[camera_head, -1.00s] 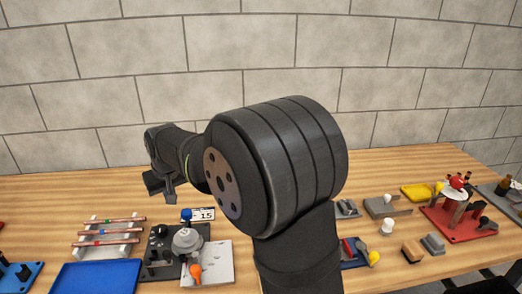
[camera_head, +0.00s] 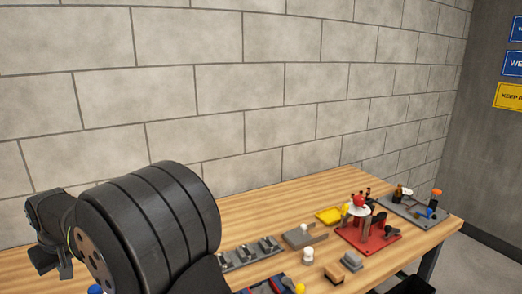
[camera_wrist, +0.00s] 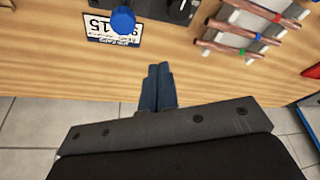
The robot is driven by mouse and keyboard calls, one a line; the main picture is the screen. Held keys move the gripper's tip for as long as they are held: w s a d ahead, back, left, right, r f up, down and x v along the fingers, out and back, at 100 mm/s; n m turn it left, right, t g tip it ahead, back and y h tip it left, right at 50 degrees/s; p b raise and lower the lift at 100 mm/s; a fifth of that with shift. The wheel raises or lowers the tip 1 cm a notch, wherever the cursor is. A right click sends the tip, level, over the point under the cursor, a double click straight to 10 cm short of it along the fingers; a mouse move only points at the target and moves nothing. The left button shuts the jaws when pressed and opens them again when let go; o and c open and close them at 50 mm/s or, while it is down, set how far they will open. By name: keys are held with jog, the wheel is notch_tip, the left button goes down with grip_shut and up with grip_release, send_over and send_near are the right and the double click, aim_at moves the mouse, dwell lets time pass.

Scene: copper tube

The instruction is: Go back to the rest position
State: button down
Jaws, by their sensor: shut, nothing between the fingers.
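My gripper (camera_wrist: 158,88) is shut and empty in the wrist view, its two fingers together, pointing toward the wooden table's edge. In the head view my arm fills the lower left, and the gripper end hangs at the far left, its fingers too small and dark to make out. Copper tubes (camera_wrist: 257,35) with coloured bands lie across a pale rack (camera_wrist: 240,22) at the upper right of the wrist view, apart from my gripper.
A brick wall (camera_head: 240,90) stands behind.

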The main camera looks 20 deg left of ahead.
jog(key=f+n, duration=0.1)
jog(key=n, duration=0.1)
jog(key=d+f+n+g, duration=0.1)
jog(key=shift+s+f+n, duration=0.1)
jog(key=shift+f+n, duration=0.3)
dwell(1.6)
